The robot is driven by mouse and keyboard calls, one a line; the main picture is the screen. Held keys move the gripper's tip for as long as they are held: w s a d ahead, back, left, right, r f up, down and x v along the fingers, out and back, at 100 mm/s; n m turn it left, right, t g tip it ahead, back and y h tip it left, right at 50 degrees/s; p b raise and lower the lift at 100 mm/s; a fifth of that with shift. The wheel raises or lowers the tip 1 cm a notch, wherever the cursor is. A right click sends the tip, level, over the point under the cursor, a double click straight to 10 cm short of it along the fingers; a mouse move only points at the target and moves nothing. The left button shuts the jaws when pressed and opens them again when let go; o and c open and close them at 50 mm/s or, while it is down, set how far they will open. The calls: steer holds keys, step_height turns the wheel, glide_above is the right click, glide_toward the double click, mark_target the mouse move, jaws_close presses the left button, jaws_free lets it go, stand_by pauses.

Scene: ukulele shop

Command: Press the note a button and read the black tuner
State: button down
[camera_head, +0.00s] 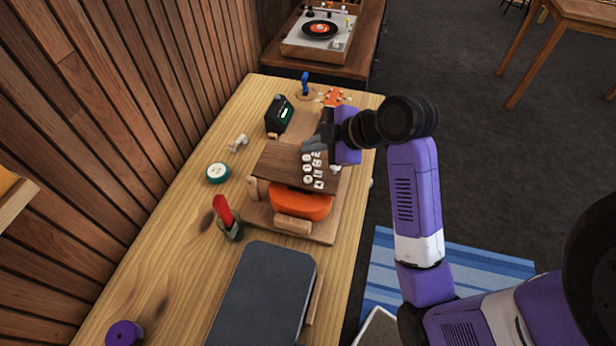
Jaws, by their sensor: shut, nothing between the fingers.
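My gripper (314,144) is shut and empty, reaching in from the right over the far end of the buttons. I cannot tell whether its tip touches a button.
An orange body (300,203) sits under the panel on a wooden base. The wooden bench (170,250) also holds a green-rimmed round tin (217,172), a red-handled tool (223,209), a dark grey case (262,295) and a purple roll (124,333). A turntable (318,32) stands behind.

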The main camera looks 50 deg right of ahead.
steer(key=shift+f, duration=0.15)
steer(key=b, duration=0.7)
glide_above(311, 180)
step_height(311, 180, down, 7)
steer(key=shift+s+f, duration=0.1)
steer(key=shift+f, duration=0.05)
steer(key=shift+f+b, duration=0.35)
steer(key=shift+f, duration=0.25)
stand_by(1.0)
steer(key=shift+f, duration=0.45)
steer(key=shift+f+b, duration=0.5)
stand_by(0.6)
stand_by(0.4)
steer(key=shift+r+p, duration=1)
